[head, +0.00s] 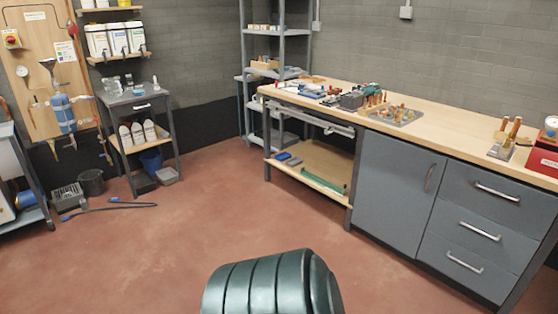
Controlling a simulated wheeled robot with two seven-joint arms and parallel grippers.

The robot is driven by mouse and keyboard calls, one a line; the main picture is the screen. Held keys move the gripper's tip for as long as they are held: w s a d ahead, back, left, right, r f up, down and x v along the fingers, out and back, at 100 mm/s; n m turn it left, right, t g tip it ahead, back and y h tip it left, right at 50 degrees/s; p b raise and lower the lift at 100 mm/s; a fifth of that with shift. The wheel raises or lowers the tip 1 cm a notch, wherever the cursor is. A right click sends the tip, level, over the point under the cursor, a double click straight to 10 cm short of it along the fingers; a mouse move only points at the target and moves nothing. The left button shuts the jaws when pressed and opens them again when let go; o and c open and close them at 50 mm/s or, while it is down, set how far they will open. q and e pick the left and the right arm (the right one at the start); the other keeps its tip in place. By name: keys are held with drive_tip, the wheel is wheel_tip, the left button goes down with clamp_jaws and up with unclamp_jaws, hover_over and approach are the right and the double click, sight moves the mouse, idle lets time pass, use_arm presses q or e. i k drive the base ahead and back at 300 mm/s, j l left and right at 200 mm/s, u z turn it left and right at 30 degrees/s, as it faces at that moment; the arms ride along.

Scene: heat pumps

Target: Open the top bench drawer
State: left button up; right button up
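The workbench (445,120) runs along the right wall, with a wooden top and a grey cabinet below. At the cabinet's right end is a stack of three grey drawers with silver bar handles. The top bench drawer (480,200) is shut, its front flush with the cabinet, and its handle (497,191) is in plain view. The middle drawer (470,240) and bottom drawer (450,272) are also shut. Neither of my grippers is in view.
A grey cabinet door (393,190) is shut left of the drawers. Tools and a red box (543,155) are on the bench top. A small side table (140,110) and a shelf rack (282,60) stand further back. The red floor before the bench looks clear.

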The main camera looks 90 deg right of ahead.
sight(530, 210)
drive_tip(key=z, duration=4.2)
drive_tip(key=i+j+z, duration=0.2)
drive_tip(key=i, duration=0.4)
drive_tip(key=i+j+z, duration=0.2)
drive_tip(key=i, duration=0.4)
drive_tip(key=i+j+z, duration=0.2)
drive_tip(key=i+j, duration=0.2)
drive_tip(key=i, duration=0.15)
drive_tip(key=i+j+z, duration=0.2)
drive_tip(key=i+j, duration=0.25)
drive_tip(key=i, duration=0.1)
